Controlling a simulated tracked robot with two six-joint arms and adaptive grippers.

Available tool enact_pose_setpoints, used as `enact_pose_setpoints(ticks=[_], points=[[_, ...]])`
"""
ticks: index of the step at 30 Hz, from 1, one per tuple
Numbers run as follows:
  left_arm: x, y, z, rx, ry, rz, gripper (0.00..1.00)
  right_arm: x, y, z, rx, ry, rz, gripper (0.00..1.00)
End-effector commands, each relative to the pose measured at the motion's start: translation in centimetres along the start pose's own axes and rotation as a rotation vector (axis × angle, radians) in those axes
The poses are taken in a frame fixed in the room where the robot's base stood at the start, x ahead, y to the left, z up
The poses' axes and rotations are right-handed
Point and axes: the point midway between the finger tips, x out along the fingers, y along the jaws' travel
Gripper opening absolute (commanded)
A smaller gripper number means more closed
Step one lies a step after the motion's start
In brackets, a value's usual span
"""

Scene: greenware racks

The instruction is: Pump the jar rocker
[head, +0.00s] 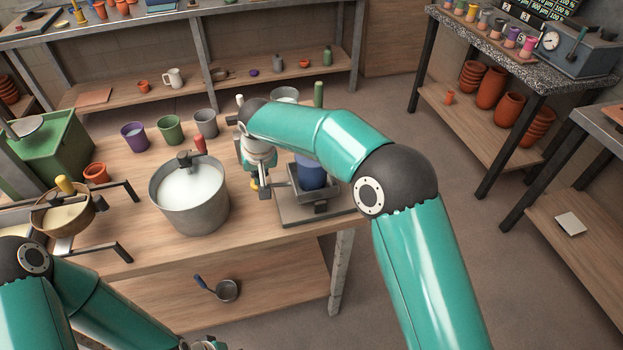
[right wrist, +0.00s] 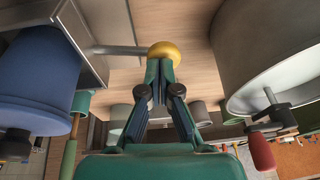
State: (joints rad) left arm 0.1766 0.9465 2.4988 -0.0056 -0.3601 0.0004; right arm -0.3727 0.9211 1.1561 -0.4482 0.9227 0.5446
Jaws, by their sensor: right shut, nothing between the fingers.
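The jar rocker (head: 290,213) stands at the right end of the workbench, a grey base with a cradle holding an upright blue jar (head: 312,174). Part of it is hidden behind my right arm. Its lever ends in a yellow knob, which shows in the right wrist view (right wrist: 165,52) on a grey rod. The blue jar fills the left of that view (right wrist: 38,75). My right gripper (right wrist: 160,68) is shut and empty, with its fingertips at the knob; I cannot tell whether they touch it.
A grey bucket of white liquid (head: 190,190) with a red-handled tool stands left of the rocker. Purple (head: 134,137), green (head: 170,129) and grey cups stand behind it. A sieve (head: 62,215) on black rails is farther left. The floor right of the bench is clear.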

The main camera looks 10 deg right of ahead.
Motion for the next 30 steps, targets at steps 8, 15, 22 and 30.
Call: enact_pose_setpoints(ticks=[8, 15, 22, 30], points=[[0.4, -0.1, 0.0, 0.000, 0.000, 0.000, 0.40, 0.5, 0.0, 0.2, 0.000, 0.000, 0.000, 0.00], [1.3, -0.5, 0.0, 0.000, 0.000, 0.000, 0.40, 1.6, 0.1, 0.5, 0.000, 0.000, 0.000, 0.00], [2.0, -0.7, 0.0, 0.000, 0.000, 0.000, 0.40, 2.6, 0.1, 0.8, 0.000, -0.001, 0.001, 0.00], [2.9, -1.1, 0.0, 0.000, 0.000, 0.000, 0.40, 3.8, 0.1, 1.2, 0.000, -0.001, 0.001, 0.00]])
